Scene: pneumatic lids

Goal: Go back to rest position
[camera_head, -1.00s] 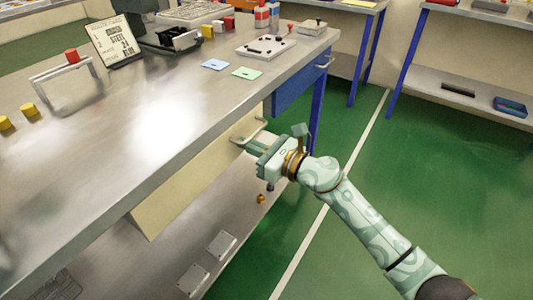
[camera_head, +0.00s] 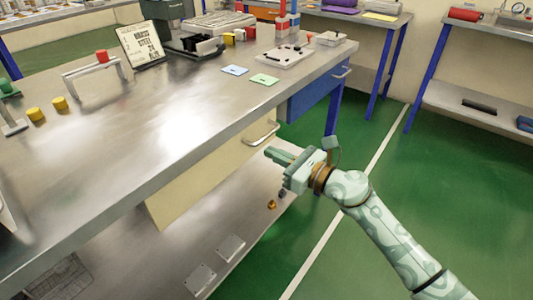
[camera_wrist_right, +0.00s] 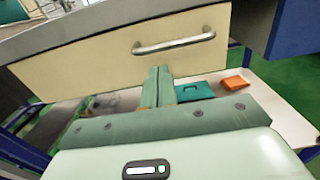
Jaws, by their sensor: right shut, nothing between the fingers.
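My right gripper (camera_head: 283,158) is shut and empty in the head view. It hangs in the air in front of the workbench, just right of and below the handle (camera_head: 261,134) of the cream drawer (camera_head: 205,168). In the right wrist view its two fingers (camera_wrist_right: 158,86) lie together, below the drawer's metal handle (camera_wrist_right: 174,44) and apart from it. The drawer front looks shut. My left gripper is not in view.
The steel workbench (camera_head: 165,130) fills the left, its edge close to my right arm. A lower shelf (camera_head: 185,255) holds two grey plates (camera_head: 231,248). In the wrist view, a teal case (camera_wrist_right: 195,91) and an orange item (camera_wrist_right: 236,85) lie below the drawer. Green floor (camera_head: 440,200) is free at right.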

